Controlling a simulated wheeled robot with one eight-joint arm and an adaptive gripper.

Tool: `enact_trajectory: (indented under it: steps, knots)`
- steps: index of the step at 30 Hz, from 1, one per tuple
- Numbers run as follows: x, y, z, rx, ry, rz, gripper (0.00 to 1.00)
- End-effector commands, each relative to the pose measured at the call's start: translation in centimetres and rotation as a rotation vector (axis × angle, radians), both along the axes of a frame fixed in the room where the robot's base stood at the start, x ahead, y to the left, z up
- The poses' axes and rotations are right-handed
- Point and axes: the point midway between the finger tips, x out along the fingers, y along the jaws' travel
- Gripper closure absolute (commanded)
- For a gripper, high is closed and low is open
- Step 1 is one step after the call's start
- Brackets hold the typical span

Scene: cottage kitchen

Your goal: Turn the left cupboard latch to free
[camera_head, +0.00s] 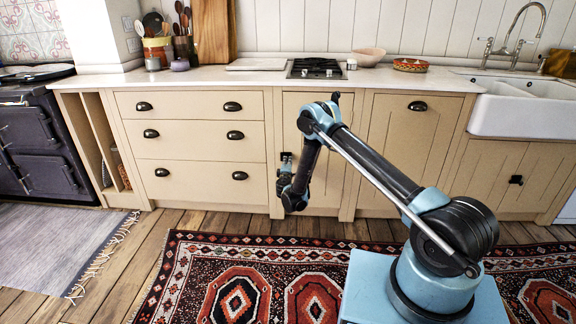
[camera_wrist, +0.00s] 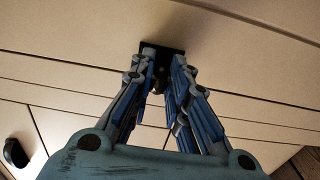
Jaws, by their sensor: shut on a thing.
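The left cupboard latch is a small dark fitting on the cream cupboard door (camera_head: 301,128) below the hob. In the wrist view its black plate (camera_wrist: 175,46) shows beyond my fingertips, against the cream boards. My gripper (camera_wrist: 160,72) is shut on the latch's knob, with a finger on each side of it. The fingers hide much of the knob, so I cannot tell which way it is turned. In the head view my gripper (camera_head: 286,164) is small against the door's left edge. The door looks closed.
Drawers with dark cup handles (camera_head: 233,106) stand left of the door. Another cupboard (camera_head: 400,150) stands to its right, then a white sink (camera_head: 525,108) over a cupboard with a dark latch (camera_head: 516,180). A patterned rug (camera_head: 255,285) covers the open floor in front.

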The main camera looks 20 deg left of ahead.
Motion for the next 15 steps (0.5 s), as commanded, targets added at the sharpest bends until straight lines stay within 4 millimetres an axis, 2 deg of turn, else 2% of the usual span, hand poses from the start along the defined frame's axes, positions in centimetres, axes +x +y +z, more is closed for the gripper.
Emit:
enact_trajectory:
  steps: [3, 4, 6, 15]
  knots:
    - [0.22, -0.43, -0.15, 0.002, 0.002, -0.008, 1.00]
    - [0.22, -0.43, -0.16, 0.001, 0.003, -0.008, 0.82]
    - [0.20, -0.40, -0.14, 0.002, 0.002, -0.008, 0.66]
    - [0.07, -0.15, -0.04, 0.000, 0.001, -0.003, 0.64]
